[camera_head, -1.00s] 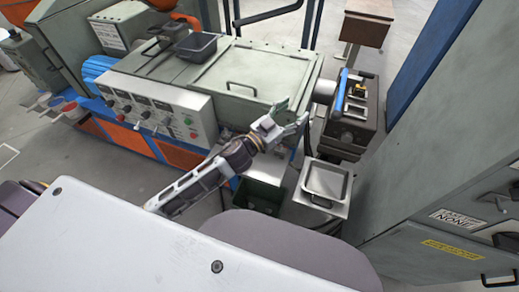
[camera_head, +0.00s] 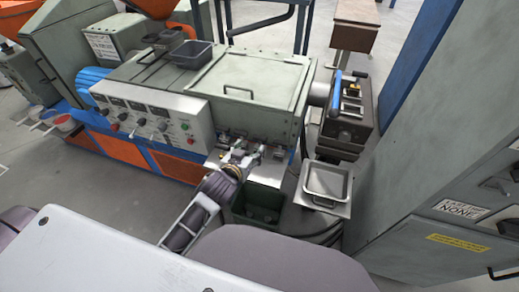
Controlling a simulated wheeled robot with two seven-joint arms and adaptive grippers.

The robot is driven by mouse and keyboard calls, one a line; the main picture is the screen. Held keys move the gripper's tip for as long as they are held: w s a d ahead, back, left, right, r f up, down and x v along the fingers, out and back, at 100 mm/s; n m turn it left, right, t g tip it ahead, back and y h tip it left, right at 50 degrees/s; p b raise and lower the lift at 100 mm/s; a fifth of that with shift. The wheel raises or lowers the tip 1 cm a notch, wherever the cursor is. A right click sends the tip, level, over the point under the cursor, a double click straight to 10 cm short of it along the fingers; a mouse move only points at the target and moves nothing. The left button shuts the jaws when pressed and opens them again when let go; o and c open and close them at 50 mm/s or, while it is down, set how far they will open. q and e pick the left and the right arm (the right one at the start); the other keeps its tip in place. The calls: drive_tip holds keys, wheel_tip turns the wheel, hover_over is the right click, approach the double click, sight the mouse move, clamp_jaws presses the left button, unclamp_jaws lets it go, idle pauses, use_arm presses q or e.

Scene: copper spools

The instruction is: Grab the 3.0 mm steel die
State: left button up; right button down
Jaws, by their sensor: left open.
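My left gripper (camera_head: 243,156) is open, with its fingers apart, at the small ledge on the front of the green-grey machine (camera_head: 200,90), right of its control panel. Several small metal parts (camera_head: 279,152) sit on this ledge around the fingers. They are too small to tell which one is the 3.0 mm steel die. The gripper partly hides the ledge, and nothing shows clearly between its fingers. My right gripper is not in view.
A silver tray (camera_head: 327,180) stands right of the ledge, and a dark green bin (camera_head: 239,207) is below it. A dark box-shaped unit (camera_head: 344,132) is at the machine's right end. A dark tray (camera_head: 192,54) sits on top. Grey cabinets (camera_head: 420,160) stand at right.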

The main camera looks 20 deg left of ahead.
sight(260, 137)
use_arm(q)
drive_tip(key=x, duration=0.8)
drive_tip(key=shift+w+d+f, duration=0.1)
drive_tip(key=shift+w, duration=0.3)
drive_tip(key=shift+x, duration=1.3)
drive_tip(key=shift+w+f, duration=0.35)
drive_tip(key=shift+w, duration=0.25)
drive_tip(key=shift+w+f, duration=0.2)
drive_tip(key=shift+w, duration=0.25)
drive_tip(key=c, duration=1.4)
drive_tip(key=shift+r, duration=0.1)
clamp_jaws()
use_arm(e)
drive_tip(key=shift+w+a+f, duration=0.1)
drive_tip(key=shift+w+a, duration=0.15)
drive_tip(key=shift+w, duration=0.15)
